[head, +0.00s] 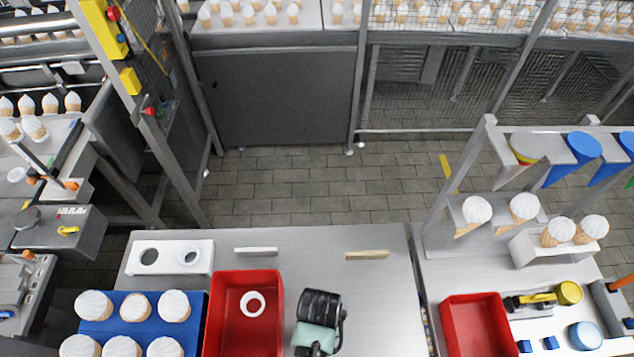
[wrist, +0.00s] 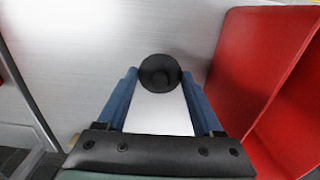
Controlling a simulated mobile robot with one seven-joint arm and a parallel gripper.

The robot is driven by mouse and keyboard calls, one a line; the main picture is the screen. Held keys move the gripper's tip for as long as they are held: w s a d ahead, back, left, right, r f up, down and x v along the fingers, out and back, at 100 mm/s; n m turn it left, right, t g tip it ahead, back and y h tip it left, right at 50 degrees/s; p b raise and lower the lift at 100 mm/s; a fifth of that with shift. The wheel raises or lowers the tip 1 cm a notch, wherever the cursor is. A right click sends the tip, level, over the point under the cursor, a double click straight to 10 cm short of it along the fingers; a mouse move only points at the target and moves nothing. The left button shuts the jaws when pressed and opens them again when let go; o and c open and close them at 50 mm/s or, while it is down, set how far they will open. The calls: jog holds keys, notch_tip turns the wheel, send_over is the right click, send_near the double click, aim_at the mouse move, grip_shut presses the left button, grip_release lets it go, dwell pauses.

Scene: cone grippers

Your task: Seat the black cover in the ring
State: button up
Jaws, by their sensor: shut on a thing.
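My gripper (wrist: 159,75) is shut on the black cover (wrist: 161,70), a round black disc with a raised knob in its middle, held between the tips of the blue fingers. In the head view my gripper (head: 319,308) is seen from above over the steel table, right of the red bin, and hides the cover. A white ring (head: 245,306) lies in that bin. Another white ring (head: 181,259) sits in the right hole of a white block (head: 169,256) at the table's back left; the block's left hole looks dark and empty.
The red bin (head: 217,310) stands close to my gripper; its wall also shows in the wrist view (wrist: 250,60). A blue tray (head: 198,318) of cones is at the left. White (head: 256,251) and yellowish (head: 367,255) bars lie behind. A second red bin (head: 476,325) is at the right.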

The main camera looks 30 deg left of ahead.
jog(key=shift+r+p, duration=2.45)
jog(key=shift+r, duration=0.2)
jog(key=shift+w+f, duration=0.1)
jog(key=shift+f, duration=0.05)
